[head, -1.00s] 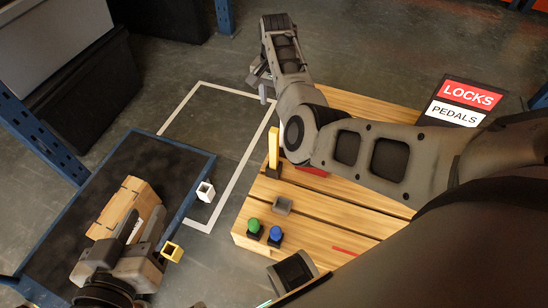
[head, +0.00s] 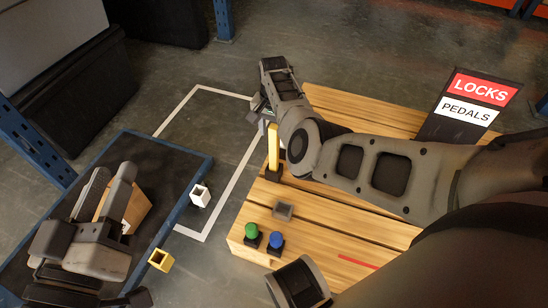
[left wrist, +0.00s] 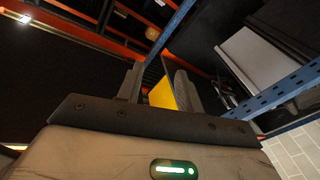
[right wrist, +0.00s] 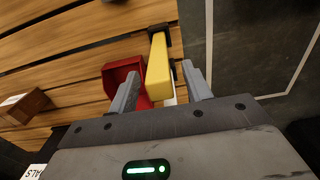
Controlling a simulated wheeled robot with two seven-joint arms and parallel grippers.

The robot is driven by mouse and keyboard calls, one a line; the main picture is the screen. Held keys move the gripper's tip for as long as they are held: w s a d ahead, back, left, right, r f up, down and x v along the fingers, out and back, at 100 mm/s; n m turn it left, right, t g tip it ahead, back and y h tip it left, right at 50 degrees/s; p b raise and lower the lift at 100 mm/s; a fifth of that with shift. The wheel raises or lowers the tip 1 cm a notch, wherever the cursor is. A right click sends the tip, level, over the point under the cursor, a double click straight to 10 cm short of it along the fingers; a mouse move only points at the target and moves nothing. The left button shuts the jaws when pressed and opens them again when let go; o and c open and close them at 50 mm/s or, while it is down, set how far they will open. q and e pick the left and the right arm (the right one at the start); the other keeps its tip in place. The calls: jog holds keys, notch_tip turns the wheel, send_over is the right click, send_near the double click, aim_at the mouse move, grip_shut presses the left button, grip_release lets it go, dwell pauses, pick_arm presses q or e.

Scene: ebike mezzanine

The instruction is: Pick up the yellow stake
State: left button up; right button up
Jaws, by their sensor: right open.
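The yellow stake (head: 273,146) stands upright in a dark base on the wooden pallet. My right gripper (head: 258,106) is beside the stake's upper end in the head view, partly hidden by its own arm. In the right wrist view the stake (right wrist: 158,72) appears between the spread fingers of that gripper (right wrist: 160,84), which do not close on it. My left gripper (head: 106,188) is over the dark blue-edged platform, in front of a wooden block. Its fingers are apart; a yellow shape (left wrist: 162,95) shows between them in the left wrist view, and I cannot tell what it is.
On the pallet (head: 340,235) are a green button (head: 251,231), a blue button (head: 276,239) and a grey square socket (head: 283,211). A red bin (right wrist: 120,75) stands near the stake. White (head: 200,195) and yellow (head: 160,260) sockets sit by the platform. A sign (head: 465,100) stands at right.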

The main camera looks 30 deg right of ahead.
grip_shut()
jog(key=shift+r, duration=0.1)
